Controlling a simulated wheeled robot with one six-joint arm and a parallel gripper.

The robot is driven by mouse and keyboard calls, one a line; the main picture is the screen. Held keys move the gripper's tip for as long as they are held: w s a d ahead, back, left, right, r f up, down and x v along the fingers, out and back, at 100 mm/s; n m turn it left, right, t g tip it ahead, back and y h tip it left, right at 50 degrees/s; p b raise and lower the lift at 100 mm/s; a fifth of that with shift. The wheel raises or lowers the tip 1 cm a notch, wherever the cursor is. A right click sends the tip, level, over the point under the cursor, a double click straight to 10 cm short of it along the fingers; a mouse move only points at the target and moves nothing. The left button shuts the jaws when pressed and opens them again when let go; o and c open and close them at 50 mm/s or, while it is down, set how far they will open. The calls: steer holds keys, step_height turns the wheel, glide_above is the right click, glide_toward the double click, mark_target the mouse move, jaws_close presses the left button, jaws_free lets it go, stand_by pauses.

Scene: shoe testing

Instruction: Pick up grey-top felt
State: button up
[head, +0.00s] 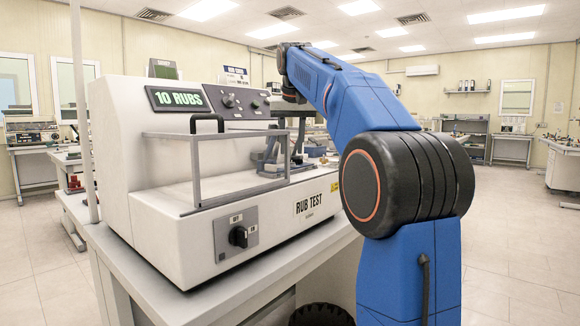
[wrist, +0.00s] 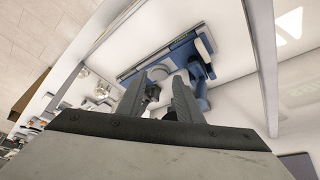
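My gripper (wrist: 157,82) shows in the wrist view with its two grey fingers apart and an open gap between them. A small pale grey round piece (wrist: 159,72) lies just beyond the fingertips, against a blue plate or fixture (wrist: 135,73). I cannot tell whether this piece is the grey-top felt. No felt can be identified for certain in either view. In the head view my blue arm reaches up and over behind the rub test machine (head: 310,206), and I cannot make out my gripper there.
The white machine, its display reading "10 RUBS", stands on a bench (head: 118,250). A clear guard with a metal frame (head: 195,165) fronts its bay. Small items (head: 318,152) lie beyond its right end. Other benches line the room. Open floor (head: 520,250) lies at right.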

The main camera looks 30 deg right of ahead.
steer(key=x, duration=0.5)
steer(key=shift+w+d+r, duration=0.1)
steer(key=shift+w+r, duration=0.1)
steer(key=shift+w, duration=0.1)
steer(key=c, duration=0.7)
